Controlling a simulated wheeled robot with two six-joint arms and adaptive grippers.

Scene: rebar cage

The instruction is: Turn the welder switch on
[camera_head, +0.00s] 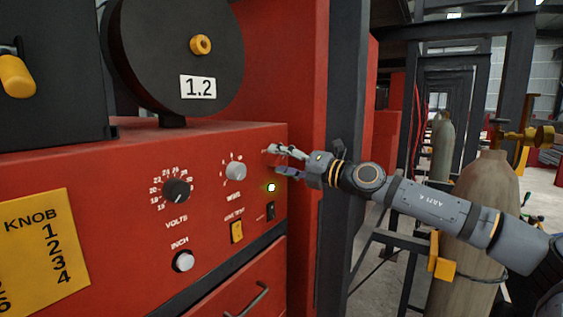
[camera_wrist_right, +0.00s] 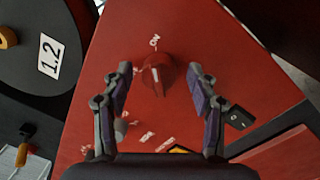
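The welder's red front panel (camera_head: 110,165) fills the left of the head view. In the right wrist view a red rotary switch (camera_wrist_right: 158,76) sits on the panel with a white "ON" mark beside it. My right gripper (camera_head: 276,161) is at the panel's upper right and hides this switch in the head view. In the right wrist view my right gripper (camera_wrist_right: 160,80) is open, with one finger on each side of the red switch and gaps between. Whether the fingertips reach its depth is unclear. My left gripper is out of view.
A lit green lamp (camera_head: 271,187) and a black rocker switch (camera_head: 271,210) are just below the gripper. The volts knob (camera_head: 176,190), a grey knob (camera_head: 236,171) and a yellow switch (camera_head: 237,231) are to the left. A gas cylinder (camera_head: 478,210) stands at right.

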